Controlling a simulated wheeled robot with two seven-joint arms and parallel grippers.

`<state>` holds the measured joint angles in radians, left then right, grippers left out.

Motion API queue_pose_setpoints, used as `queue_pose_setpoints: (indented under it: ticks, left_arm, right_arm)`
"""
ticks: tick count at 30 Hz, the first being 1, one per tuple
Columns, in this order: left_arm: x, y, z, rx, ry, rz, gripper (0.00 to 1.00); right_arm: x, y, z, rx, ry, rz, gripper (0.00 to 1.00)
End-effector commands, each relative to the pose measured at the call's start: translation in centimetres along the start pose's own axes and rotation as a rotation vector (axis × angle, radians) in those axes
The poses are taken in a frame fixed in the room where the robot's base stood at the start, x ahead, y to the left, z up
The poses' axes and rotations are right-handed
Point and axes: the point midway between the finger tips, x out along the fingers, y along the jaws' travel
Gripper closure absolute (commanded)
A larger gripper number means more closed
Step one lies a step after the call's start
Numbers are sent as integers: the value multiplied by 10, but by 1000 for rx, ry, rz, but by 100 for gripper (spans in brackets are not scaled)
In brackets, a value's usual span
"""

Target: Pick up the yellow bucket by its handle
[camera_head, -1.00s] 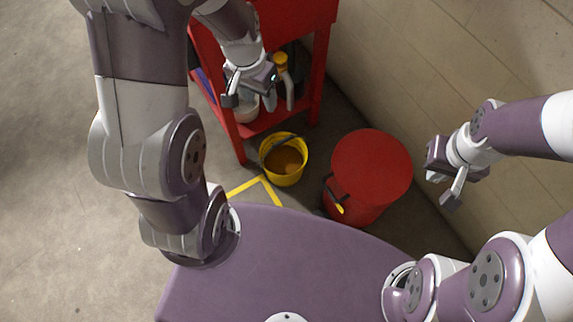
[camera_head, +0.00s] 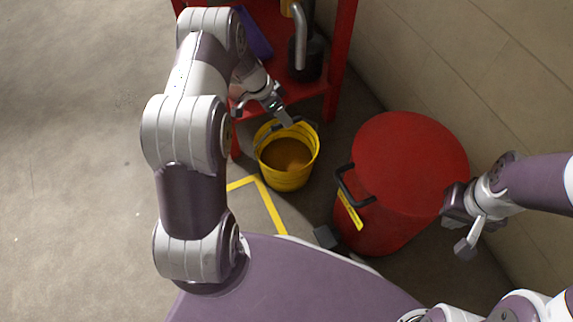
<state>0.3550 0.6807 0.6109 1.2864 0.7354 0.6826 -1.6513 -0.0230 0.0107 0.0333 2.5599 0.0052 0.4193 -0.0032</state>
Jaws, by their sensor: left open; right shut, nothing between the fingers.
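The yellow bucket (camera_head: 286,182) stands upright on the floor in the head view, with brownish contents inside. Its dark handle lies near the far rim, partly hidden by my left gripper. My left gripper (camera_head: 264,111) is open at the far rim of the bucket, with one finger reaching over the rim by the handle. I cannot tell whether it touches the handle. My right gripper (camera_head: 462,226) is shut and empty, to the right of the bucket, in front of the red drum.
A red drum (camera_head: 408,165) with a dark handle stands right of the bucket. A red shelf (camera_head: 343,60) holding a dark item with a grey pipe stands behind it. Yellow tape (camera_head: 268,205) marks the floor. A wall runs along the right; the floor at left is clear.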

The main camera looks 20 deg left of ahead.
Motion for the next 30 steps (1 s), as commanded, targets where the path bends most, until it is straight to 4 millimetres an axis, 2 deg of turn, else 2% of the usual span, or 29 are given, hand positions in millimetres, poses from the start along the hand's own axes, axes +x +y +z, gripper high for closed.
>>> queue_pose_setpoints:
  ticks: [9, 11, 17, 21, 22, 30]
  left_arm:
    - [56, 4, 7, 1, -1, 1, 51]
    - [61, 4, 5, 1, -1, 0, 51]
    - [58, 4, 3, 0, 0, -1, 51]
    - [58, 4, 3, 0, 0, -1, 97]
    - [58, 4, 3, 0, 0, -1, 100]
    - [55, 3, 0, 3, 4, -6, 100]
  right_arm:
    - [44, 0, 5, 0, -1, 0, 100]
    - [46, 0, 6, 0, 0, 0, 100]
    - [42, 0, 5, 0, 0, 0, 100]
    - [42, 0, 5, 0, 0, 0, 100]
    - [42, 0, 5, 0, 0, 0, 100]
    - [41, 0, 5, 0, 0, 0, 100]
